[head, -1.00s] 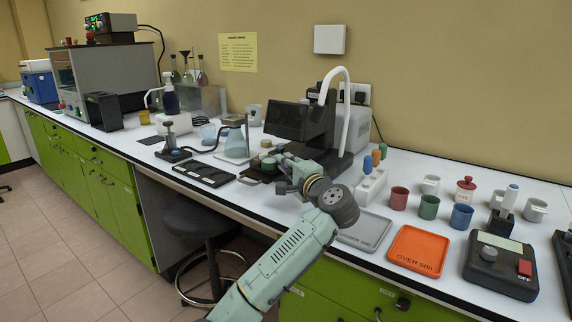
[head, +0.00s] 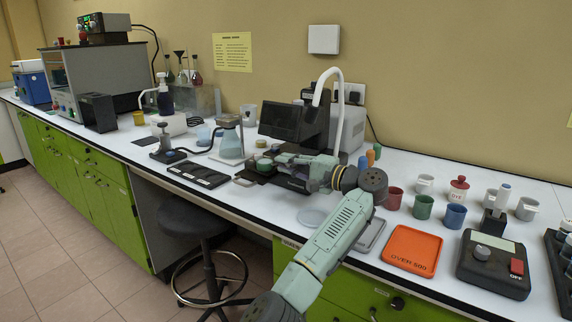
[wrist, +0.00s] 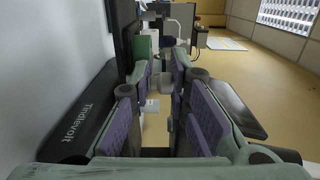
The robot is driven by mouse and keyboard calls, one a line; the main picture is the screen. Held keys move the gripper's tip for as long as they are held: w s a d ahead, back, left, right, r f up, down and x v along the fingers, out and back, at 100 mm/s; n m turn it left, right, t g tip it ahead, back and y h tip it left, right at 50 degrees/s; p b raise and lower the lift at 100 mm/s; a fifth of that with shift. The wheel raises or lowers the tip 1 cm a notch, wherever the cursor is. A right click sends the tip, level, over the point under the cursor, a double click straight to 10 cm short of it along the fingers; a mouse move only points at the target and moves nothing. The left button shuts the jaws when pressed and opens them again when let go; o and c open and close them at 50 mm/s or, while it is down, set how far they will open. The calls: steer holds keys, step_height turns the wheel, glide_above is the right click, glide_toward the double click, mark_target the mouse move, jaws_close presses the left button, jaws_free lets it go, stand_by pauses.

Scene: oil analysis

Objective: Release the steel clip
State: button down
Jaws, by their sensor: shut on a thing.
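My gripper (head: 283,160) reaches left, low over the counter in front of the black instrument (head: 292,122). In the wrist view its purple-padded fingers (wrist: 165,82) are nearly together at the tips, shut on a small grey metal piece (wrist: 164,88) that appears to be the steel clip. The clip cannot be made out in the head view, where the fingers cover that spot. Whether the clip also touches the instrument's stage, I cannot tell. A small green-topped container (head: 263,163) stands just left of the fingertips.
A conical flask (head: 229,143) stands left of my gripper. A dark flat tray (head: 200,175) lies on the counter in front of it. A clear round dish (head: 312,217), an orange tray (head: 411,251), several mugs and a black device (head: 493,264) are to the right.

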steer(key=shift+r+n, duration=0.3)
steer(key=shift+r, duration=0.15)
steer(key=c, duration=1.7)
jaws_free()
steer(key=shift+g, duration=0.3)
steer(key=shift+o, duration=0.2)
steer(key=shift+f, duration=0.1)
steer(key=v, duration=0.7)
steer(key=shift+s+d, duration=0.15)
steer(key=shift+d, duration=0.1)
steer(key=shift+f, duration=0.2)
